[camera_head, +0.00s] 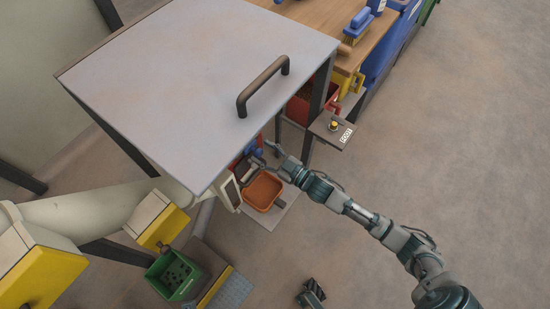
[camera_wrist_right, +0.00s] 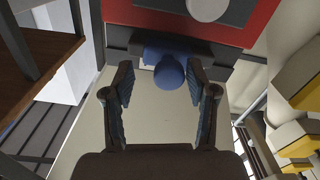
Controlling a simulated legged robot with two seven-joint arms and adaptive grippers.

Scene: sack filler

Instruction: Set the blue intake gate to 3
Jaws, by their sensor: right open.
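The blue intake gate's handle (camera_wrist_right: 169,73) is a rounded blue knob on a dark horizontal slot, in the right wrist view. It lies ahead of my open right gripper (camera_wrist_right: 163,100), between the lines of its two fingers, and no finger is seen touching it. In the head view my right gripper (camera_head: 273,160) reaches under the edge of the grey-topped machine, beside a blue part (camera_head: 253,148) that is mostly hidden. No scale numbers are readable. A small dark part at the bottom of the head view, seemingly my left gripper (camera_head: 312,294), is too unclear to read.
The machine's grey top (camera_head: 200,80) with a dark handle (camera_head: 264,86) overhangs the work area. An orange bin (camera_head: 263,191) sits just below my right gripper. A small shelf with a yellow button (camera_head: 334,125) stands to the right. The floor at the right is clear.

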